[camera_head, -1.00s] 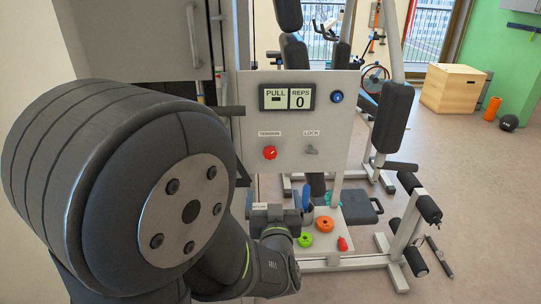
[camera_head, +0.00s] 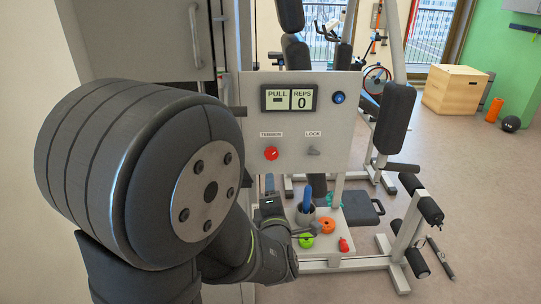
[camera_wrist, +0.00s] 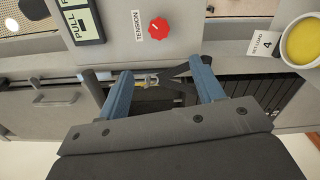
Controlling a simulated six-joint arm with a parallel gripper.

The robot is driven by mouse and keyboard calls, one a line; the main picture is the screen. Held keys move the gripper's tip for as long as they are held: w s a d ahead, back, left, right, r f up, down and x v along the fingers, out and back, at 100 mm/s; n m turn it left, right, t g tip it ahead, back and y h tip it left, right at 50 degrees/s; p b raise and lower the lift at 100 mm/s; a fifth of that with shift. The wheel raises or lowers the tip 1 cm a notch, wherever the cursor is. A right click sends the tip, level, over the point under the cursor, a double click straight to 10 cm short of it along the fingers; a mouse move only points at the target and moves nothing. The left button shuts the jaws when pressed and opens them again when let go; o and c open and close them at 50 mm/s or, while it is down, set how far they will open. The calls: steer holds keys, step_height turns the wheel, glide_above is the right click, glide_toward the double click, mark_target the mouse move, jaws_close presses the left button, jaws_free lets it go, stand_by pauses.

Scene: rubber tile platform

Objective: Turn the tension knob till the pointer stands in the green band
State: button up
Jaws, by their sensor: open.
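The red tension knob (camera_head: 271,153) sits on the upright grey panel, under the TENSION label (camera_head: 271,134). It also shows in the wrist view (camera_wrist: 159,28), beyond and above the fingertips. My gripper (camera_wrist: 161,68) is open, with its two blue fingers apart and nothing between them. In the head view my gripper (camera_head: 270,188) is below the knob, clear of it and partly hidden by my arm. No pointer or green band can be made out in either view.
The panel (camera_head: 340,108) also carries a PULL/REPS display (camera_head: 288,97), a blue button (camera_head: 338,98) and a LOCK lever (camera_head: 312,152).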

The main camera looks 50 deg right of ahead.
mark_target(270, 156)
steer(key=w+d+n, duration=0.1)
steer(key=w+d, duration=0.3)
steer(key=w+d+n, duration=0.2)
steer(key=w+d, duration=0.2)
steer(key=w+d+n, duration=0.1)
steer(key=w+d, duration=0.3)
steer(key=shift+w+d+n, duration=0.3)
steer(key=shift+w+d, duration=0.05)
steer(key=shift+w, duration=0.05)
steer(key=shift+c, duration=0.4)
steer(key=c, duration=0.9)
